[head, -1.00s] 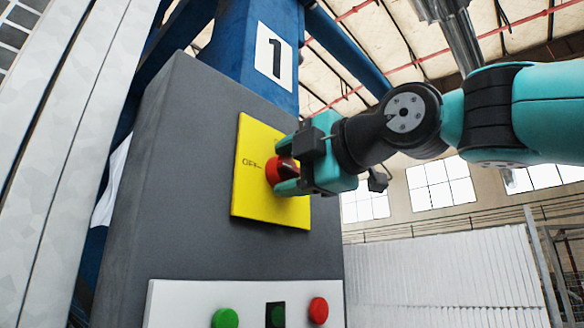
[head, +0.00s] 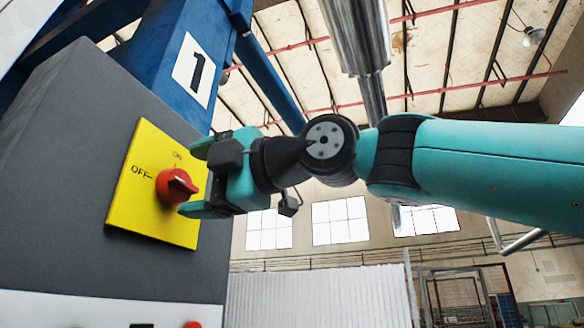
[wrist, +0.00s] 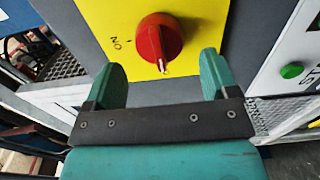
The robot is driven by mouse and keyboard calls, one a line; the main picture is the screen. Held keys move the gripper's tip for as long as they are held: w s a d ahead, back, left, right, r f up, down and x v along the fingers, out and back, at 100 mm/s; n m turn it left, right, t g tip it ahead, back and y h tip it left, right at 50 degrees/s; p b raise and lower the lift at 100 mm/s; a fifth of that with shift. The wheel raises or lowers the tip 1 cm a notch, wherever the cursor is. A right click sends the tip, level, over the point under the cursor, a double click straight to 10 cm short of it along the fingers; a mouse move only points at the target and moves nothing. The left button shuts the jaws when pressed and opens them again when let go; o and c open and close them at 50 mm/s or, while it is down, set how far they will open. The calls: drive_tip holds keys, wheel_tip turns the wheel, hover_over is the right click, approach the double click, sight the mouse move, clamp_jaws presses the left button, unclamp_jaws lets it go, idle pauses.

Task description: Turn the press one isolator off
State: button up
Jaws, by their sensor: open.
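The isolator is a red rotary knob (head: 176,187) on a yellow plate (head: 150,215) on the grey cabinet, below the number 1 sign. OFF is printed left of the knob and ON above it. In the wrist view the knob (wrist: 158,40) has its white mark facing down towards my gripper, a quarter turn from the ON label at left. That matches the OFF side. My gripper (head: 188,180) is open and empty, fingers just right of the knob. In the wrist view my gripper (wrist: 158,75) shows both fingers apart, with the knob beyond the tips.
The blue press frame (head: 165,55) rises behind the cabinet (head: 60,150). A red button (head: 193,325) shows at the bottom edge, and a green button (wrist: 291,71) on a white panel in the wrist view. The space right of the cabinet is open.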

drive_tip(key=b+v, duration=0.2)
drive_tip(key=v, duration=1.2)
drive_tip(key=shift+b, duration=0.4)
drive_tip(key=shift+f, duration=0.15)
drive_tip(key=w+d+f+m+h+p, duration=0.1)
drive_tip(key=w+f+m+h, duration=0.1)
drive_tip(key=f+m, duration=0.4)
drive_tip(key=w+d+f+m+g+h+p, duration=0.1)
drive_tip(key=d+f+m+h, duration=0.15)
drive_tip(key=f, duration=0.65)
drive_tip(key=w+f+m+h+p, duration=0.1)
drive_tip(key=w+f+m+h, duration=0.1)
drive_tip(key=f+m, duration=0.4)
drive_tip(key=s+d+f+m+g+h+p, duration=0.1)
drive_tip(key=s+d+f+m+g+h, duration=0.2)
drive_tip(key=f, duration=0.9)
drive_tip(key=s+d+f+m+g+h+p, duration=0.1)
drive_tip(key=s+d+f+m+g+h, duration=0.1)
drive_tip(key=s+d+f+m, duration=0.5)
drive_tip(key=s+f+h, duration=0.1)
drive_tip(key=s+f, duration=0.2)
drive_tip(key=f, duration=0.2)
drive_tip(key=shift+d+g, duration=0.15)
drive_tip(key=shift+g, duration=0.25)
